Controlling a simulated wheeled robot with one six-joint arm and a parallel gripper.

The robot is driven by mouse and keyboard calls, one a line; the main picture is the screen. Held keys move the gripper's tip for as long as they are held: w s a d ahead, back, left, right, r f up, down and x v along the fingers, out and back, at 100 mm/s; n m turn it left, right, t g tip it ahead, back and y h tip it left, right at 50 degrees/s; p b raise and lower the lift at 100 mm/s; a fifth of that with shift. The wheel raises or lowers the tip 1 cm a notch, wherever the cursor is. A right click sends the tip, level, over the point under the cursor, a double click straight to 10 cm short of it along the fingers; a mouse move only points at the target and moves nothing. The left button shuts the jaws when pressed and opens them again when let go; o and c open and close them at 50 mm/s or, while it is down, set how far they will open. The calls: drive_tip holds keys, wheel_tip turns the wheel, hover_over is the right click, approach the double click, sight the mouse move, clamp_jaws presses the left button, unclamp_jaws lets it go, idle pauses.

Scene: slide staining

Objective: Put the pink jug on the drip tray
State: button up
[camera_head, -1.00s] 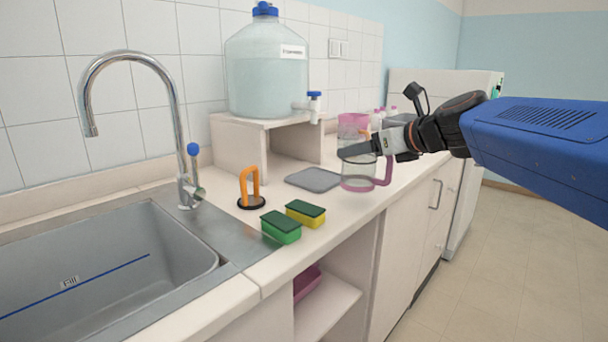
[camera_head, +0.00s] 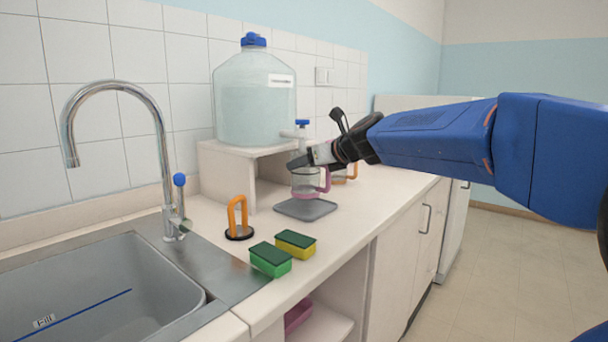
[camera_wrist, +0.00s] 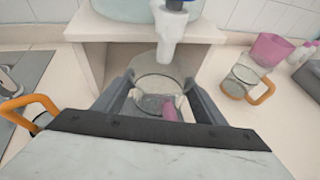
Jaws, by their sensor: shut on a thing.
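The pink jug (camera_head: 306,183) is clear with a pink base and pink handle. My gripper (camera_head: 300,162) is shut on it near its rim. In the head view the jug is upright over the back part of the grey drip tray (camera_head: 306,209); I cannot tell whether its base touches the tray. In the wrist view the jug (camera_wrist: 158,80) is between my two fingers (camera_wrist: 160,95), below the tap of the big water bottle. My wrist hides much of the drip tray there.
The water bottle (camera_head: 255,105) with its tap (camera_head: 301,128) stands on a white riser (camera_head: 228,180) just behind. An orange-handled jug (camera_wrist: 243,78) and a pink beaker (camera_wrist: 271,49) stand to the right. An orange-handled thing (camera_head: 238,218) and two sponges (camera_head: 295,243) are at the front left.

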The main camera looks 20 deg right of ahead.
sight(304, 173)
drive_tip(key=shift+w+a, duration=0.2)
drive_tip(key=shift+w, duration=0.3)
drive_tip(key=shift+w+a+f, duration=0.1)
drive_tip(key=shift+w+f, duration=0.1)
drive_tip(key=shift+f, duration=0.45)
drive_tip(key=shift+w+a+f, duration=0.1)
drive_tip(key=shift+w+f, duration=0.05)
drive_tip(key=shift+f, duration=0.95)
drive_tip(key=shift+f, duration=0.1)
drive_tip(key=o, duration=1.2)
